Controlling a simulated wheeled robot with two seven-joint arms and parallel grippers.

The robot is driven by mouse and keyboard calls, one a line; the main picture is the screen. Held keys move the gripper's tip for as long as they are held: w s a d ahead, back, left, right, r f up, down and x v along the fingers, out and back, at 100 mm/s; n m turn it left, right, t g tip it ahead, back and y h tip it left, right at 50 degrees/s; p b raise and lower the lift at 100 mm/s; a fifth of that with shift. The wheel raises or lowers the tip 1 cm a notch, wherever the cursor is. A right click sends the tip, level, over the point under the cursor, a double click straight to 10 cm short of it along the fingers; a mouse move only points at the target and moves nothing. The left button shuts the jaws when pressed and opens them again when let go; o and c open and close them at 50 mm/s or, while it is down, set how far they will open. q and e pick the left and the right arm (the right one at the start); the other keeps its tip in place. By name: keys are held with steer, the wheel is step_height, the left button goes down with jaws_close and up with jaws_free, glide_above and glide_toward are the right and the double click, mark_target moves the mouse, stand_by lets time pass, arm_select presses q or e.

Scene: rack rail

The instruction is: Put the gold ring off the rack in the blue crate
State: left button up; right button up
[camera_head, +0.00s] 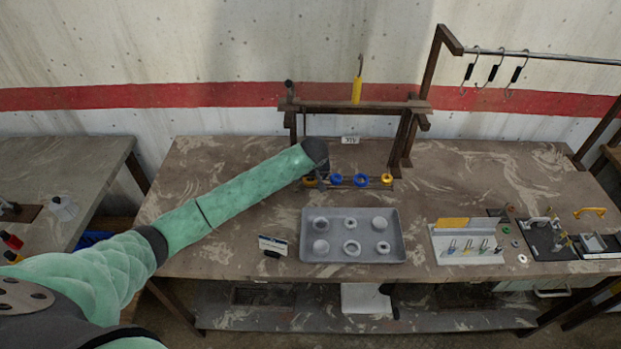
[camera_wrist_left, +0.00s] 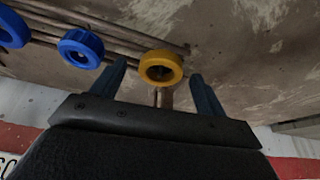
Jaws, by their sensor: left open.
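A gold ring (camera_wrist_left: 161,68) is on the rack rail in the left wrist view, at the rail's end. My left gripper (camera_wrist_left: 158,72) is open, with its fingers on either side of this ring in the picture; I cannot tell whether they touch it. In the head view my left gripper (camera_head: 320,178) is at the rack's left end and mostly hides this gold ring (camera_head: 309,183). A second gold ring (camera_head: 387,179) sits at the rail's right end. A blue item (camera_head: 92,239), perhaps the blue crate, shows partly behind my left arm.
Two blue rings (camera_head: 337,180) (camera_head: 361,180) are on the rail between the gold ones. A grey tray (camera_head: 392,252) with several round parts lies in front. A wooden frame (camera_head: 355,105) stands behind. Fixtures and small tools (camera_head: 467,244) cover the right side. The left table (camera_head: 75,160) is separate.

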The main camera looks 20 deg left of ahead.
arm_select(q)
steer(key=c, duration=1.1)
steer(key=shift+r, duration=0.1)
steer(key=shift+c, duration=0.2)
